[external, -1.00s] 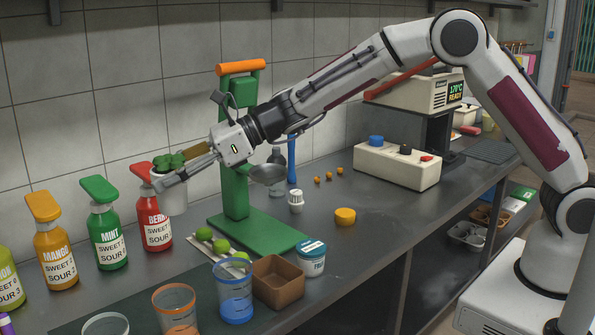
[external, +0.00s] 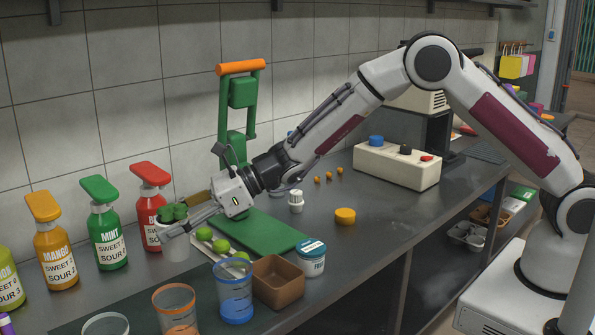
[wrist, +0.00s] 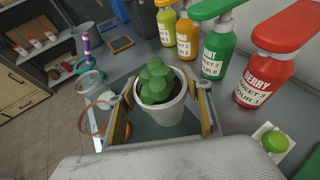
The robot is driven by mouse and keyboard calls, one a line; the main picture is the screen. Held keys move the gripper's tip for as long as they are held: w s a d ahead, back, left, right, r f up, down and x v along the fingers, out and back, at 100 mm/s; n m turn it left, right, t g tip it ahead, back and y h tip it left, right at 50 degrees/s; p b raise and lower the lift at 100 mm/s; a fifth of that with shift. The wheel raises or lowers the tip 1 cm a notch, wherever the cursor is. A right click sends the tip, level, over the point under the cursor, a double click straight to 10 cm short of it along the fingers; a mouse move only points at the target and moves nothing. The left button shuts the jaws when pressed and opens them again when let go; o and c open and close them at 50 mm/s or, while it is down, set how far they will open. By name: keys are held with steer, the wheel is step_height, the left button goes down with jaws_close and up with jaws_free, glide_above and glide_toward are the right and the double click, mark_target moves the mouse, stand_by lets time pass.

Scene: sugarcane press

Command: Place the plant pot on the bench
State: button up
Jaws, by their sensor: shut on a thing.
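The plant pot (external: 176,247) is a white pot with a round-leaved green plant, held upright in my gripper (external: 190,215). In the wrist view the pot (wrist: 160,112) sits between the two fingers of my gripper (wrist: 165,112), one on each side. Its base is close above the bench (external: 370,215); I cannot tell whether it touches. The bench is a long dark grey worktop. The pot is in front of the red berry bottle (external: 150,232) and hides part of it.
Green mint (external: 107,238), orange mango (external: 54,245) and other pump bottles stand along the wall to the left. Limes (external: 204,233) on a tray, a brown box (external: 278,284) and clear cups (external: 233,290) stand to the right and front. A green press (external: 237,110) stands behind.

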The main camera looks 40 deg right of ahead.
mark_target(175, 248)
steer(key=shift+f, duration=3.05)
steer(key=shift+f, duration=1.85)
steer(key=shift+f, duration=0.15)
steer(key=o, duration=1.4)
steer(key=shift+c, duration=0.2)
